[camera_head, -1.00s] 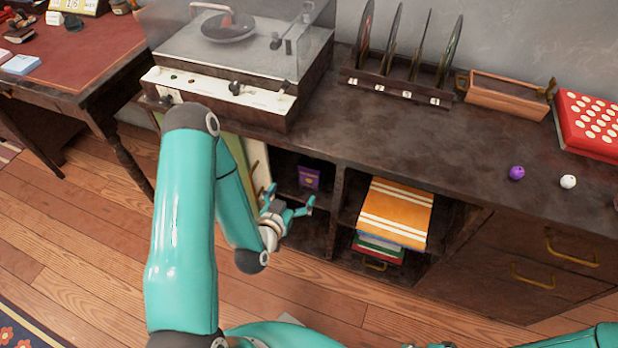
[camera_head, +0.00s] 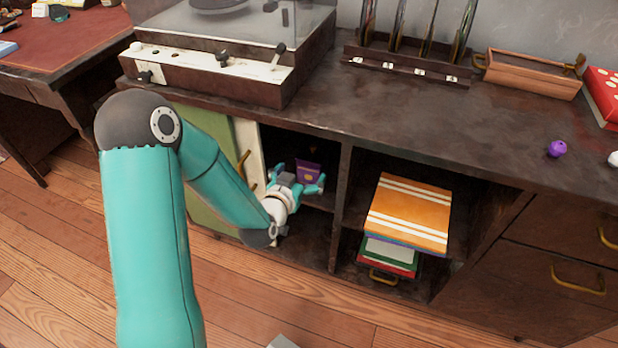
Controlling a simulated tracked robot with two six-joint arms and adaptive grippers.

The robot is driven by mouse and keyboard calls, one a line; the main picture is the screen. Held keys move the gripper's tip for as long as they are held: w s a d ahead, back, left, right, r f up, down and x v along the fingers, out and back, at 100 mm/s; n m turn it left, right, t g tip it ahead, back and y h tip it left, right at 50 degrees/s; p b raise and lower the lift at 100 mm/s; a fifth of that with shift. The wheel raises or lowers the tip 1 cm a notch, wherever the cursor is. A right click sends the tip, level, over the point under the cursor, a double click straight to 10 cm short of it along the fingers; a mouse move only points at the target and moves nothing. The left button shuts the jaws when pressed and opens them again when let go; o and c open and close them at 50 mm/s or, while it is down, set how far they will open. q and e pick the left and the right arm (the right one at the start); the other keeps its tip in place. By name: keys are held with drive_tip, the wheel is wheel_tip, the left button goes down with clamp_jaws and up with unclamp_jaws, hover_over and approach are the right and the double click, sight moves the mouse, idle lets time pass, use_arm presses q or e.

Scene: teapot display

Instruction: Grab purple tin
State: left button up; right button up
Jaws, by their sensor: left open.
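The purple tin (camera_head: 308,171) is a small dark purple box with a yellowish mark on its front. It stands on the upper shelf inside the open left compartment of the cabinet. My left gripper (camera_head: 301,180) is open at the mouth of that compartment, with its teal fingers pointing toward the tin. The fingers overlap the lower part of the tin in the picture; I cannot tell whether they touch it. My right gripper does not show.
The cabinet top (camera_head: 400,118) lies above the compartment, and a divider (camera_head: 340,205) stands to its right. Orange striped books or boxes (camera_head: 410,211) jut from the neighbouring compartment. A record player (camera_head: 215,65) and a purple ball (camera_head: 557,149) sit on top.

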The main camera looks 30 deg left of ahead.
sight(307, 167)
use_arm(q)
drive_tip(key=shift+x, duration=0.9)
drive_tip(key=b+x, duration=0.1)
drive_tip(key=x, duration=0.3)
drive_tip(key=shift+w+f, duration=0.1)
drive_tip(key=shift+w, duration=0.2)
drive_tip(key=shift+w+f, duration=0.1)
drive_tip(key=shift+w, duration=0.3)
drive_tip(key=c, duration=1.4)
